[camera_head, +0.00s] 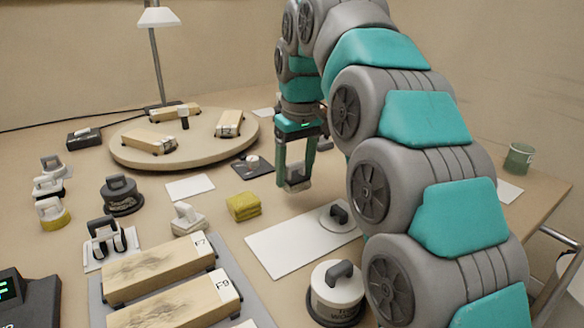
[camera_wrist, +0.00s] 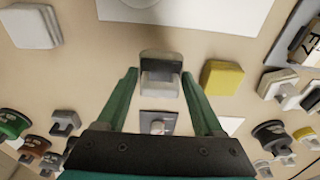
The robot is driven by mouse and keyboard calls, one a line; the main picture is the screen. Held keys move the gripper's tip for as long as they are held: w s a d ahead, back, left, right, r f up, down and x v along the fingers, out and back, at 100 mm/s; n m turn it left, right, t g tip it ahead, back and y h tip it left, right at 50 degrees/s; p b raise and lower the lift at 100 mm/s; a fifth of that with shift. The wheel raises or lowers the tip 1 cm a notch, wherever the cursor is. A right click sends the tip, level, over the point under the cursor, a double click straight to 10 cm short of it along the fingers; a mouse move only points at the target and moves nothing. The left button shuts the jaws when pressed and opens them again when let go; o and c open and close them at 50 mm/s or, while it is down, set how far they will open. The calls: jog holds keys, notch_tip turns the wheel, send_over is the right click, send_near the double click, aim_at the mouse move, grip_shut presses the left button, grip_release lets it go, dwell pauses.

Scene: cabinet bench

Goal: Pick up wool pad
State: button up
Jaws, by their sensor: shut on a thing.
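My gripper (camera_head: 294,181) reaches down to the bench, right of the yellow block. It is shut on a small pale pad with a grey handle (camera_wrist: 161,75), which sits between the two green fingers in the wrist view. It looks like the wool pad, but no label shows. In the head view the fingers partly hide this pad (camera_head: 297,184). I cannot tell whether its underside touches the bench.
A yellow block (camera_head: 243,206) stands close by on the left. A white sheet (camera_head: 290,248) with a round, handled pad (camera_head: 337,215) lies in front. Behind are a dark square plate (camera_head: 252,167) and a round turntable (camera_head: 120,158) with wooden blocks. Several handled tools stand left.

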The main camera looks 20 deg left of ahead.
jog(key=s+d, duration=0.2)
jog(key=s, duration=0.1)
jog(key=s+d+r, duration=0.1)
jog(key=s+d, duration=0.2)
jog(key=s, duration=0.1)
jog(key=s+d+b, duration=0.1)
jog(key=s+d, duration=0.2)
jog(key=shift+s+d+r, duration=0.15)
jog(key=shift+s+d, duration=0.05)
jog(key=shift+s, duration=0.05)
jog(key=o, duration=0.8)
jog(key=c, duration=0.7)
jog(key=shift+o, duration=0.2)
jog(key=shift+s, duration=0.1)
